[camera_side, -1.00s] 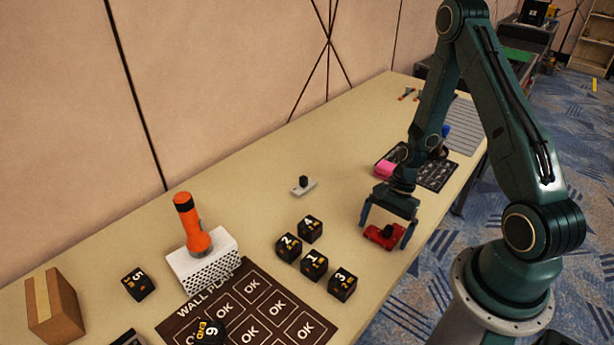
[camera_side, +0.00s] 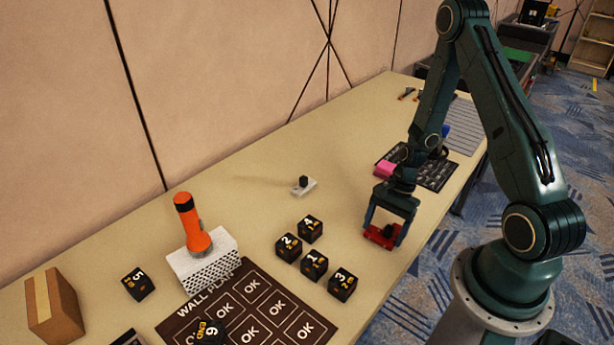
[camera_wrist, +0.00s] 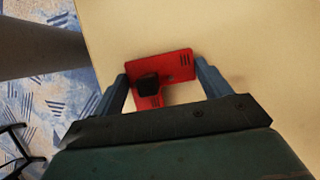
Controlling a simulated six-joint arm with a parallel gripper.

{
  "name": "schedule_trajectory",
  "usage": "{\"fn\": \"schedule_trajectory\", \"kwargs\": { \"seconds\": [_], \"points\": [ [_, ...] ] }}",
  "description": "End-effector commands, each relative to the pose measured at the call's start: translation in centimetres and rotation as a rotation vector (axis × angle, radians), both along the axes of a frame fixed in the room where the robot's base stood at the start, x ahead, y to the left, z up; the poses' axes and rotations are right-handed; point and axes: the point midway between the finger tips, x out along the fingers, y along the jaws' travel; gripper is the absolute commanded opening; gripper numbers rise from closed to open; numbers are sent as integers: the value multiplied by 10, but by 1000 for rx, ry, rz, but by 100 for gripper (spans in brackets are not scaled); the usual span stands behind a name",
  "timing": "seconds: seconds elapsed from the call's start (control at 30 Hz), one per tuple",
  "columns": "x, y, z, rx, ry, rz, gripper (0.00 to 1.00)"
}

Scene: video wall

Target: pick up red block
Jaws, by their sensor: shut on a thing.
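The red block (camera_side: 380,238) is a flat red piece with a black knob on top, near the table's front edge in the side view. It also shows in the wrist view (camera_wrist: 172,66), with a slotted patch at its right end. My gripper (camera_side: 386,232) points down over it, with one blue finger at each side. In the wrist view my gripper (camera_wrist: 163,80) has its fingers closed against the two ends of the red block. The block appears to be at table level; I cannot tell any gap beneath it.
Several black numbered cubes (camera_side: 314,264) stand left of my gripper, by a dark wall-plan mat (camera_side: 262,322). An orange torch (camera_side: 192,224) stands on a white perforated block (camera_side: 203,268). A pink item (camera_side: 386,168) lies behind my gripper. The table's middle is mostly clear.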

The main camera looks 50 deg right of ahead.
Motion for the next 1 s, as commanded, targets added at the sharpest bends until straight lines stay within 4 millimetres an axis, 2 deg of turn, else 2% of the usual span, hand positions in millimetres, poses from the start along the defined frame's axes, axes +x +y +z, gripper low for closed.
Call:
{"fn": "schedule_trajectory", "kwargs": {
  "seconds": [0.27, 0.47, 0.67, 1.0],
  "points": [
    [1, 0, 8, -1, -2, 0, 46],
    [1, 0, 23, -1, -2, -1, 46],
    [1, -1, 48, -3, -4, -1, 46],
    [1, -1, 102, -3, -5, -1, 46]
  ]
}}
